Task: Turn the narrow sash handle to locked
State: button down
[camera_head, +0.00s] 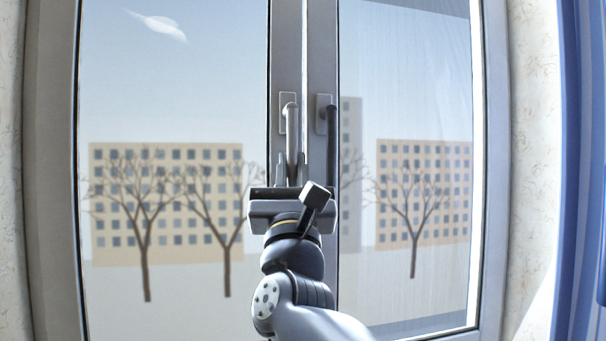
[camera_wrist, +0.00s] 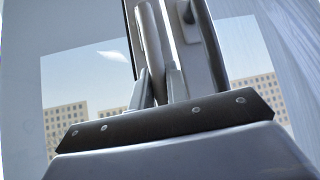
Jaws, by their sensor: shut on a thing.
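Two window handles sit side by side at the middle of the window, both hanging straight down. The light grey handle (camera_head: 291,128) is on the left sash (camera_head: 285,50). The dark handle (camera_head: 331,140) is on the right sash (camera_head: 322,50), whose pane looks the narrower in the head view. My gripper (camera_head: 290,172) is shut on the lower part of the light grey handle, with a finger on each side. In the wrist view, the light handle (camera_wrist: 148,40) runs down between the fingertips (camera_wrist: 158,85); the dark handle (camera_wrist: 205,50) stands apart to the right.
The window frame (camera_head: 55,150) surrounds both sashes. A blue strip (camera_head: 580,150) stands at the far right, beside the patterned wall (camera_head: 535,120). The dark handle is close to my gripper's right side. The space before both panes looks clear.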

dwell(0.3)
jog(key=c, duration=1.4)
grip_release()
jog(key=shift+d, duration=0.1)
jog(key=b+v, duration=0.2)
jog(key=v, duration=0.8)
jog(key=shift+s+f, duration=0.25)
jog(key=shift+f, duration=0.05)
